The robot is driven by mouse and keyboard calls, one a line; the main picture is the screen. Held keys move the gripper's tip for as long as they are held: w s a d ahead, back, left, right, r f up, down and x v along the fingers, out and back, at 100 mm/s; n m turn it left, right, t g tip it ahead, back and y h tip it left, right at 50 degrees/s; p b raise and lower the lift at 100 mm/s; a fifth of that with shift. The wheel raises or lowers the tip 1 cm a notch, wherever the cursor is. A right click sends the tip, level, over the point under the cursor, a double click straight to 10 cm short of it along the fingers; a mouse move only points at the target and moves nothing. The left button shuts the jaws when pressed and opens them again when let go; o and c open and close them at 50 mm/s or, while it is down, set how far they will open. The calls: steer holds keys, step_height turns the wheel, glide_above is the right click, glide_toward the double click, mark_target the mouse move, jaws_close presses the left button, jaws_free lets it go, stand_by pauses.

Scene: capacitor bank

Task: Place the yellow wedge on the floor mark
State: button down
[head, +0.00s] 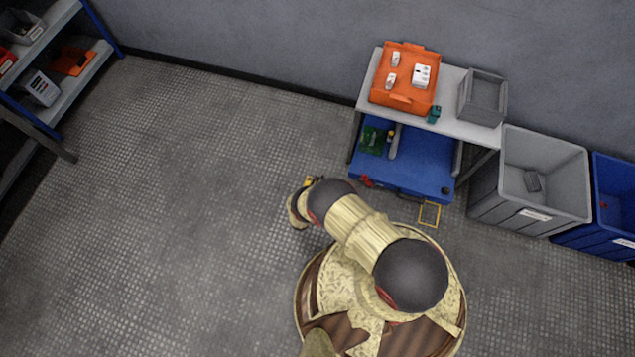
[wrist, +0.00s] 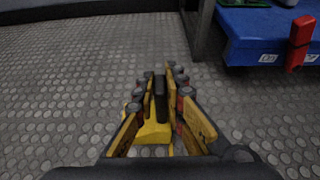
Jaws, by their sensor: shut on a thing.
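The yellow wedge (wrist: 152,133) shows in the wrist view between the fingers of my gripper (wrist: 161,78), with a black strip standing along its middle. My gripper is shut on it, and the fingers hide parts of its sides. The floor beneath is bare studded plate; how high the wedge is above it I cannot tell. In the head view my gripper (head: 309,182) is largely hidden by my arm. The floor mark, a yellow rectangle outline (head: 429,213), lies on the floor to the right of my arm, in front of the blue bench base. It does not show in the wrist view.
A bench (head: 456,128) with an orange tray (head: 405,100) and a grey crate (head: 482,97) stands against the wall. Its blue lower part (head: 420,165) is near the mark. A grey bin (head: 530,205) stands right of it. The floor at left is clear up to the shelves (head: 75,85).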

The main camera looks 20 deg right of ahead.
steer(key=shift+w+a, duration=0.1)
steer(key=shift+w, duration=0.1)
steer(key=shift+f, duration=0.1)
steer(key=c, duration=2.3)
jaws_free()
steer(key=shift+f, duration=0.1)
steer(key=o, duration=0.4)
steer(key=shift+s, duration=0.1)
